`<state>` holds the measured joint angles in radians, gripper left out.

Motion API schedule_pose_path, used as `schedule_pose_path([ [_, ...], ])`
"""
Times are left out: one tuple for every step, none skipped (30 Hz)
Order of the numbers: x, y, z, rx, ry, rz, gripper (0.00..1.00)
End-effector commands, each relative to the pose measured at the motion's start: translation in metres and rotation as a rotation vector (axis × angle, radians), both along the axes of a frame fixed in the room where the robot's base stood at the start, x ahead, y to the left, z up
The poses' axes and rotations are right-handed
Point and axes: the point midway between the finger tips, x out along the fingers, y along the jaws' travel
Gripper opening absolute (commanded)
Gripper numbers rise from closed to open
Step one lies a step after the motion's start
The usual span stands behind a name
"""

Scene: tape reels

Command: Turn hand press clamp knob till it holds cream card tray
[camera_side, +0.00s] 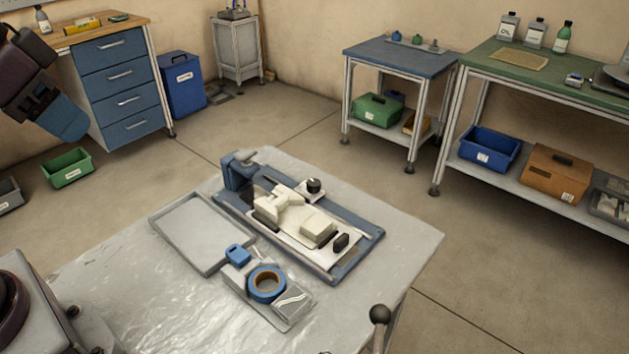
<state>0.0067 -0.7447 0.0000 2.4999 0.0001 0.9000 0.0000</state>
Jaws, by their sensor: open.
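The hand press (350,268) is a long blue base on the grey table, with a pale plate on it. Cream blocks (283,205), which look like the cream card tray, sit on the plate; contact with a clamp is too small to tell. A blue upright with a grey T-shaped knob (245,156) stands at its far left end. A round black knob (314,185) sits on a small white plate at its far side. My gripper (68,124) is at the upper left, high and well away from the press, empty; its fingers are hard to separate.
A shallow grey tray (163,232) lies left of the press. A holder with a blue tape reel (267,297) is in front. A black ball-topped lever (380,314) rises at the table's near edge. The table's left front (150,300) is clear. Benches and drawers stand behind.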

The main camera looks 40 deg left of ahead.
Motion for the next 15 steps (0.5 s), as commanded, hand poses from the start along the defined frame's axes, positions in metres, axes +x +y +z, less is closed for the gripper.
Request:
schedule_pose_path([
  [0.001, -0.001, -0.005, -0.001, 0.025, -0.007, 0.44],
  [0.002, -0.002, -0.009, -0.002, 0.046, -0.009, 0.44],
  [0.004, -0.002, -0.016, -0.007, 0.080, -0.011, 0.44],
  [0.007, -0.001, -0.020, -0.012, 0.106, -0.010, 0.44],
  [0.012, -0.001, -0.023, -0.019, 0.131, -0.007, 0.44],
  [0.020, 0.003, -0.026, -0.018, 0.162, -0.004, 0.44],
  [0.028, 0.007, -0.028, -0.010, 0.184, 0.001, 0.44],
  [0.038, 0.012, -0.029, 0.003, 0.197, 0.003, 0.44],
  [0.053, 0.020, -0.030, 0.029, 0.203, 0.007, 0.44],
  [0.066, 0.028, -0.031, 0.053, 0.200, 0.011, 0.44],
  [0.080, 0.035, -0.031, 0.078, 0.191, 0.017, 0.44],
  [0.099, 0.046, -0.032, 0.118, 0.175, 0.025, 0.44],
  [0.114, 0.055, -0.032, 0.150, 0.159, 0.031, 0.44],
  [0.130, 0.065, -0.033, 0.185, 0.140, 0.037, 0.44],
  [0.151, 0.077, -0.033, 0.233, 0.109, 0.042, 0.44],
])
